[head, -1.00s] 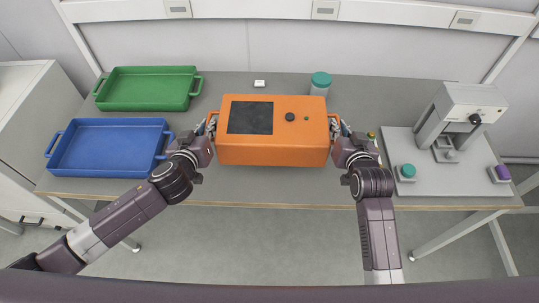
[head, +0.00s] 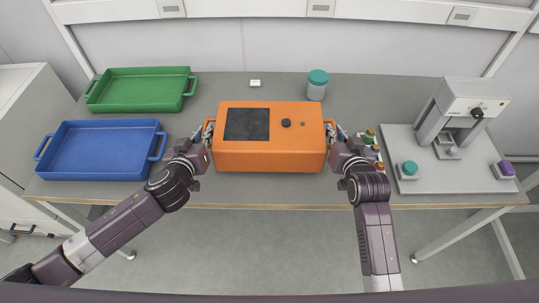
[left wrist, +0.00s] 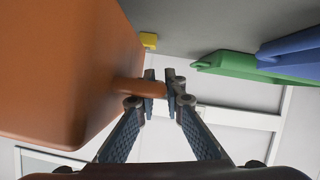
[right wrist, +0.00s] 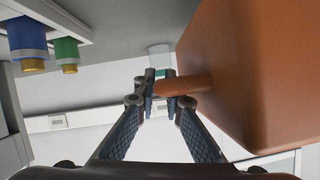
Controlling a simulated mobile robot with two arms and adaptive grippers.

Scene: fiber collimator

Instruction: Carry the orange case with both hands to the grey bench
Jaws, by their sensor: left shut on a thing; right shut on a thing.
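The orange case (head: 270,155), with a dark panel and a black knob on top, is level between my grippers over the grey bench (head: 285,90). I cannot tell whether its underside touches the bench top. My left gripper (head: 207,134) is shut on the case's left handle; in the left wrist view its fingers (left wrist: 160,86) close around the orange handle (left wrist: 138,88). My right gripper (head: 337,136) is shut on the right handle; the right wrist view shows that handle (right wrist: 186,85) between the fingers (right wrist: 154,86).
A blue tray (head: 60,166) and a green tray (head: 140,102) lie left of the case. A teal-lidded jar (head: 317,86) stands behind it. Small coloured vials (head: 369,138) sit close by my right gripper. A grey device (head: 448,120) on a plate stands further right.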

